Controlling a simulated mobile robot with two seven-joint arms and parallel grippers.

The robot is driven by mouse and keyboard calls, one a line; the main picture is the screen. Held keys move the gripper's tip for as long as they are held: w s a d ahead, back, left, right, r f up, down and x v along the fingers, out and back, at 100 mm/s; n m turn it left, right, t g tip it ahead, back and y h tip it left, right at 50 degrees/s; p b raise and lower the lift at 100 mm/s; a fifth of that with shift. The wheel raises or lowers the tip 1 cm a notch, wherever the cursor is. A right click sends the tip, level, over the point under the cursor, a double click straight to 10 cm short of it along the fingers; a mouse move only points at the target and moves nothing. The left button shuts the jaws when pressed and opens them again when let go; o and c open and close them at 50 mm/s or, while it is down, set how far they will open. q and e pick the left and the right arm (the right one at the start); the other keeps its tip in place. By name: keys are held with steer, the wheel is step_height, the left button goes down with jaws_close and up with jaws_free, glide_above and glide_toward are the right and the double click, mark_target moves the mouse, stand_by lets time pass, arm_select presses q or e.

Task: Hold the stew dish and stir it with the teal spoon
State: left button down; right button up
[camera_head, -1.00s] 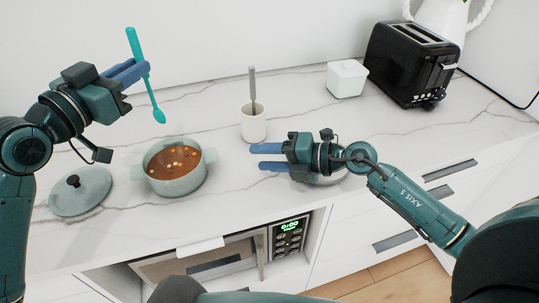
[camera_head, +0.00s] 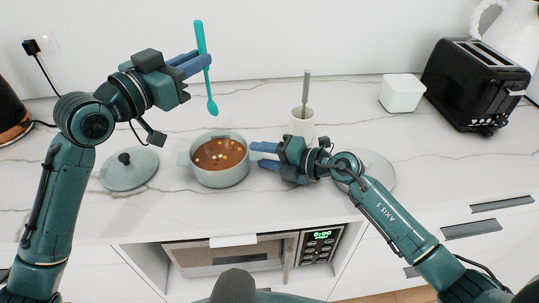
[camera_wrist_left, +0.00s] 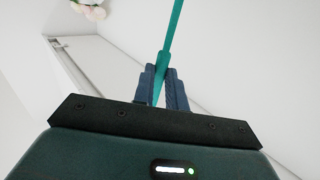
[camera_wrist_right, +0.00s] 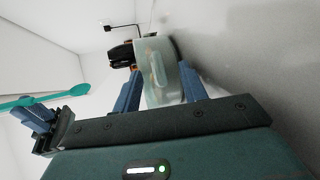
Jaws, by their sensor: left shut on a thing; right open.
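The stew dish (camera_head: 220,177) is a pale green pot of brown stew with light pieces, upright on the counter. My left gripper (camera_head: 205,63) is shut on the teal spoon (camera_head: 201,38) and holds it nearly upright, its bowl end down, above the dish and clear of the stew. The spoon also shows between the fingers in the left wrist view (camera_wrist_left: 172,38). My right gripper (camera_head: 258,156) is open at the dish's right side. In the right wrist view the dish (camera_wrist_right: 162,88) appears between the spread fingers, its handle facing me; I cannot tell if they touch.
The dish's lid (camera_head: 128,172) lies to its left. A cream cup (camera_head: 302,124) with a grey utensil stands behind my right gripper. A white box (camera_head: 402,94) and black toaster (camera_head: 470,88) are at right. A round grey item (camera_head: 382,172) lies partly behind my right arm.

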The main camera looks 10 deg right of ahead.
jaws_close()
stand_by(0.3)
stand_by(0.3)
arm_select(q)
step_height(320, 180, down, 14)
arm_select(e)
steer(key=shift+s+d+f, duration=0.1)
steer(key=shift+f, duration=0.1)
stand_by(1.2)
